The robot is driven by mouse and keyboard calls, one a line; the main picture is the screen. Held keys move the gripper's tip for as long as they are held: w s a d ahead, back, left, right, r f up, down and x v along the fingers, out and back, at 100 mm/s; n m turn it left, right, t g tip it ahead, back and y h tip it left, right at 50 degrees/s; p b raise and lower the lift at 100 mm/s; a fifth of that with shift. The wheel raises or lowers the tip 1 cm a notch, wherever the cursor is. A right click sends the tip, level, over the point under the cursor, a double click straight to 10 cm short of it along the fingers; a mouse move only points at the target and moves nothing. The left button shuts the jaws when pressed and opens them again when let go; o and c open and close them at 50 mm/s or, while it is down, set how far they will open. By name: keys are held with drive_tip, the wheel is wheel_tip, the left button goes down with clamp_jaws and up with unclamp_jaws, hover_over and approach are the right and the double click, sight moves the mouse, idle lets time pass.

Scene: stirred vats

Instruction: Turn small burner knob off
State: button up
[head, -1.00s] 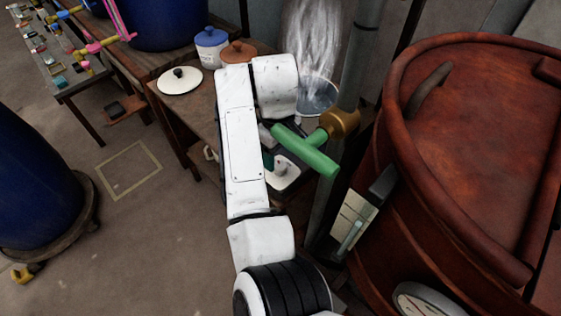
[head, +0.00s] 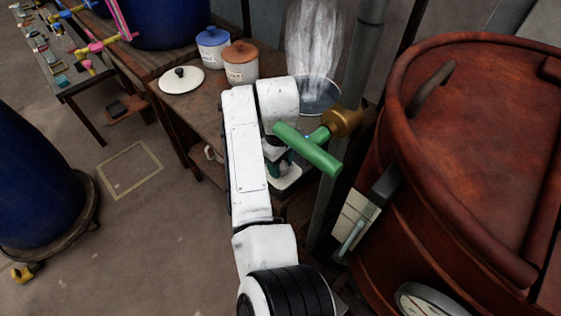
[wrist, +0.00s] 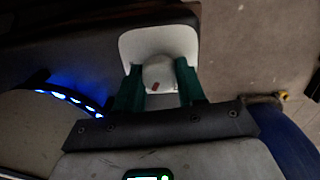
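In the wrist view the small burner knob (wrist: 160,75) is a rounded whitish knob with a small orange-red mark, on a pale square plate (wrist: 131,49). My gripper (wrist: 161,68) has its two dark green fingers on either side of the knob, very close to it. I cannot tell whether both fingers press on it. In the head view my gripper (head: 280,165) is low behind my white arm and partly hidden by the green T-handle. The pale plate (head: 287,182) shows beneath it, and the knob is hidden there. Blue flames (wrist: 67,98) burn on a ring left in the wrist view.
A green T-handle (head: 308,150) on a brass valve stands close to my arm. A steaming pot (head: 318,95) is behind it. A large rusty-red vat (head: 480,130) fills the right. Two lidded jars (head: 240,65) and a loose lid (head: 182,80) are on the wooden table. Floor at left is mostly open.

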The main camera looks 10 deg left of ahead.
drive_tip(key=c, duration=0.5)
drive_tip(key=shift+r+m+p, duration=0.1)
drive_tip(key=shift+m+p, duration=0.3)
drive_tip(key=shift+p, duration=0.1)
drive_tip(key=shift+r+m+p, duration=0.1)
drive_tip(key=shift+m+p, duration=0.8)
drive_tip(key=shift+m, duration=0.2)
drive_tip(key=m+p, duration=0.1)
drive_tip(key=m, duration=0.1)
drive_tip(key=shift+m+p, duration=0.3)
drive_tip(key=m+p, duration=0.2)
drive_tip(key=m, duration=0.4)
drive_tip(key=shift+w, duration=0.1)
drive_tip(key=shift+m, duration=0.3)
drive_tip(key=o, duration=1.1)
drive_tip(key=shift+f, duration=0.2)
drive_tip(key=shift+c, duration=0.2)
